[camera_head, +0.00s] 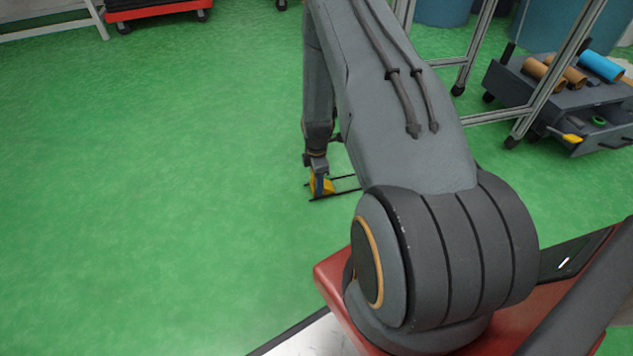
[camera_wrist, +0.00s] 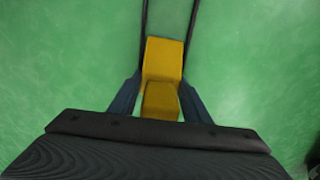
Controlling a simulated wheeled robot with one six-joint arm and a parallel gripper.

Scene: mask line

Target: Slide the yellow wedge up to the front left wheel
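The yellow wedge (camera_wrist: 164,60) shows between the two fingers of my gripper (camera_wrist: 162,92) in the wrist view. The fingers press close on both its sides, with no clear gap. In the head view my gripper (camera_head: 318,182) is low, by the green floor, and part of the yellow wedge (camera_head: 328,187) shows beside it. Whether the wedge touches the floor is not clear. I cannot tell which wheel is the front left wheel; none shows near the wedge.
Thin dark lines (camera_head: 345,192) run out by the wedge. A grey cart (camera_head: 590,125) with brown rolls and a blue roll (camera_head: 601,66) stands at right, by a metal frame (camera_head: 555,75). A red wheeled dolly (camera_head: 155,10) is at top left. The left floor is clear.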

